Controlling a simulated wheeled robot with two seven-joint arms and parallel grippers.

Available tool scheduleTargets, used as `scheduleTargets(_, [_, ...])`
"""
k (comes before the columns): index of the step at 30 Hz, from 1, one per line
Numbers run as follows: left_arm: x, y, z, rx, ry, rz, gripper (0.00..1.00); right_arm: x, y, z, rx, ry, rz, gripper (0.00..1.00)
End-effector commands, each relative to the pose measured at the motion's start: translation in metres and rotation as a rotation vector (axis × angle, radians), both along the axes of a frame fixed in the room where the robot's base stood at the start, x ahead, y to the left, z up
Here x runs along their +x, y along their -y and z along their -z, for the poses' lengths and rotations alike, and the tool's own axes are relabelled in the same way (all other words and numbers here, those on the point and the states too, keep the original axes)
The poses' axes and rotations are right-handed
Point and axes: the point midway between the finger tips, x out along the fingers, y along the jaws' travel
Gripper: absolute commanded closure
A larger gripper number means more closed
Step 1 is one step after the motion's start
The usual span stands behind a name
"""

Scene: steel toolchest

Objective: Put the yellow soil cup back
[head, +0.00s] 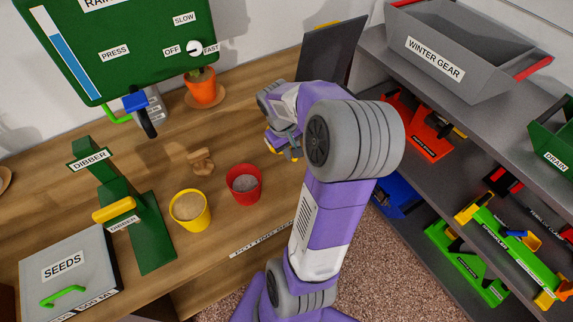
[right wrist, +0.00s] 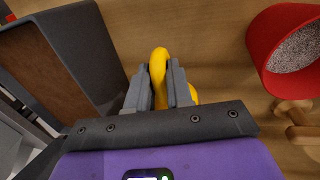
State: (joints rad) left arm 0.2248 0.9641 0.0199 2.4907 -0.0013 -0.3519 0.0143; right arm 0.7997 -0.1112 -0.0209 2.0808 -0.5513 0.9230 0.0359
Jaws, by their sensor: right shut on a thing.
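My right gripper (head: 284,146) is at the back right of the wooden bench, partly hidden by my own arm. In the right wrist view its fingers (right wrist: 160,88) are shut on the curved yellow handle of the yellow soil cup (right wrist: 158,62). Most of the cup's body is hidden behind the fingers; a bit of yellow shows to their right. Only a small yellow patch of it shows in the head view (head: 294,156). A separate yellow pot (head: 178,219) with soil stands on the bench, left of a red pot (head: 244,198). My left gripper is not in view.
A dark grey upright panel (head: 330,52) stands behind my right gripper; a dark grey box edge (right wrist: 88,45) shows close left in the wrist view. A green dibber stand (head: 152,240), seeds box (head: 85,262) and brown wooden piece (head: 202,162) are on the bench. Shelves stand right.

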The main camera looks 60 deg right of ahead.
Motion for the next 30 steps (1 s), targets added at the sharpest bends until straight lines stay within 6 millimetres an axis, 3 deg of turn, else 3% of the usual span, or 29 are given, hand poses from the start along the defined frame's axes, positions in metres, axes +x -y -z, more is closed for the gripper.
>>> scheduleTargets(1, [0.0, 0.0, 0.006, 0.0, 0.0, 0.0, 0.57, 0.0, 0.0, 0.011, 0.001, -0.002, -0.002, 1.0])
scheduleTargets(8, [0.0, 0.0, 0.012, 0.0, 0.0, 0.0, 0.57, 0.0, 0.0, 0.029, -0.001, 0.0, -0.004, 1.0])
scheduleTargets(15, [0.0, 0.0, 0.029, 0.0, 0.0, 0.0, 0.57, 0.0, 0.0, 0.068, 0.001, -0.002, -0.005, 1.0])
scheduleTargets(28, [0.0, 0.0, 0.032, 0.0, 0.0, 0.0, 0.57, 0.001, 0.0, 0.074, -0.001, 0.001, -0.004, 1.0])
scheduleTargets(29, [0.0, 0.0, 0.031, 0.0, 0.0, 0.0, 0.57, 0.001, 0.0, 0.073, -0.001, 0.001, -0.004, 0.75])
scheduleTargets(30, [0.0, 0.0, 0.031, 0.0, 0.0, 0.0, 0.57, 0.001, 0.0, 0.073, -0.001, 0.001, -0.004, 0.69])
